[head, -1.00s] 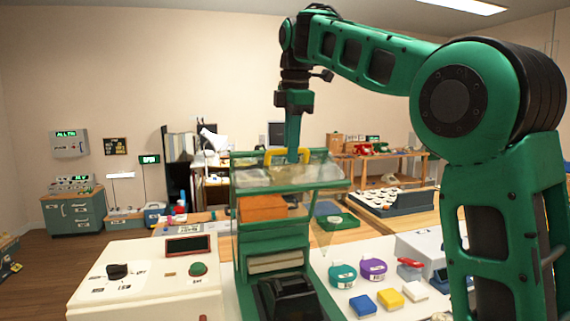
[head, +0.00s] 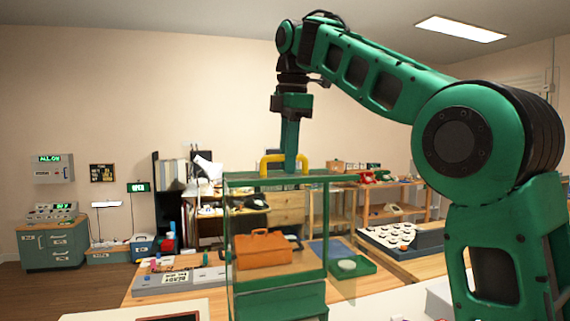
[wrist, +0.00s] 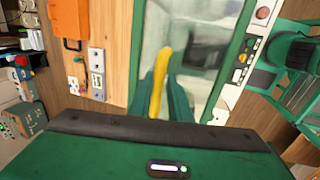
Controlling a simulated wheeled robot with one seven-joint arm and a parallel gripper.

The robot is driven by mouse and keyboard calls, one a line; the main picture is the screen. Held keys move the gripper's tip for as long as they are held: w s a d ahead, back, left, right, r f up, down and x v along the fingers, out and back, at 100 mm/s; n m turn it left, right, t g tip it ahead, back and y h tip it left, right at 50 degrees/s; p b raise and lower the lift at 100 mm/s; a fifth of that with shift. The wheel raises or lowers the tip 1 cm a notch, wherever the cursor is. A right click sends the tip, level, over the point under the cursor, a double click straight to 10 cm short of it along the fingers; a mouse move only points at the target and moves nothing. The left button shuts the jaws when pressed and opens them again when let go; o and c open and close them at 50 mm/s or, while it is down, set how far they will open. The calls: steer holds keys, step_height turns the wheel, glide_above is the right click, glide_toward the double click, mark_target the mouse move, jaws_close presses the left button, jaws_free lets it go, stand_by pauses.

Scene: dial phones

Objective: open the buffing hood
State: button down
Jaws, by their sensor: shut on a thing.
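The buffing hood has a green frame (head: 228,235) with clear panes, and I see through it to the things behind. A yellow handle (head: 267,163) stands on its top edge. My gripper (head: 290,168) points down and is shut on this handle. In the wrist view the yellow handle (wrist: 159,85) runs between my green fingers, with a green-framed clear pane (wrist: 205,45) beyond. The lower part of the hood's station is cut off by the bottom edge of the head view.
An orange toolbox (head: 263,251) and a grey READY panel (head: 180,280) lie on the wooden table behind the hood.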

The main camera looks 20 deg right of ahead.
steer(key=shift+w+d+f, duration=0.1)
steer(key=shift+w+f, duration=0.2)
steer(key=shift+f, duration=0.05)
steer(key=c, duration=1.8)
jaws_free()
steer(key=shift+s, duration=0.1)
steer(key=shift+o, duration=0.2)
steer(key=shift+s, duration=0.15)
